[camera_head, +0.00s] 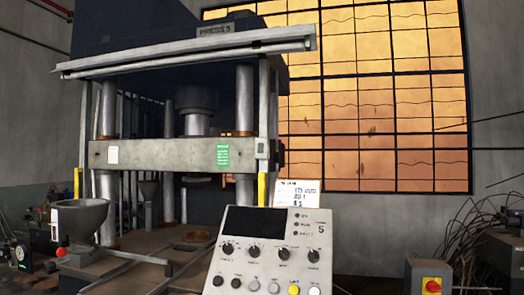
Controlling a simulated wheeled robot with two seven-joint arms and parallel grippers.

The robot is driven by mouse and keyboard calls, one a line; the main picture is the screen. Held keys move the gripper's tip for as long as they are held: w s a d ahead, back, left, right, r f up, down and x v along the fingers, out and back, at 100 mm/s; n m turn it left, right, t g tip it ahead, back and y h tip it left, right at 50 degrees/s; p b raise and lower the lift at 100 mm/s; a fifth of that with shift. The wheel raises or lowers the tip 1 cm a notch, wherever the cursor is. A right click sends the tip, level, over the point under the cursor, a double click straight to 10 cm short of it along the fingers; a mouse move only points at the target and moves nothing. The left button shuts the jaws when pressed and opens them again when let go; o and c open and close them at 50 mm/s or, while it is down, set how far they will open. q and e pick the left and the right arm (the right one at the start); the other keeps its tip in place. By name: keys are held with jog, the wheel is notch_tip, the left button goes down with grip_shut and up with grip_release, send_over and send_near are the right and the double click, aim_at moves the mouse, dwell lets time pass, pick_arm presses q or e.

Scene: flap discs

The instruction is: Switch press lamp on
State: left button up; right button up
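The press (165,154), labelled "PRESS 5", stands on the left with a pale crossbeam between its columns. A long pale bar (190,52) runs along its upper front edge and shows no glow; I cannot tell if it is the lamp. The tilted control panel (268,262) stands in front, marked "5". It has a dark screen (255,222), a row of black knobs (283,254), and a lower row of black, grey, yellow and white buttons (254,285). Their labels are too small to read. Neither of my grippers is in view.
A grey funnel (79,219) stands at the left. A red button on a yellow plate (433,285) sits on a box at the lower right. Tangled cables (480,235) lie behind it. A white notice (298,193) stands behind the panel. A large orange-lit window (375,95) fills the back.

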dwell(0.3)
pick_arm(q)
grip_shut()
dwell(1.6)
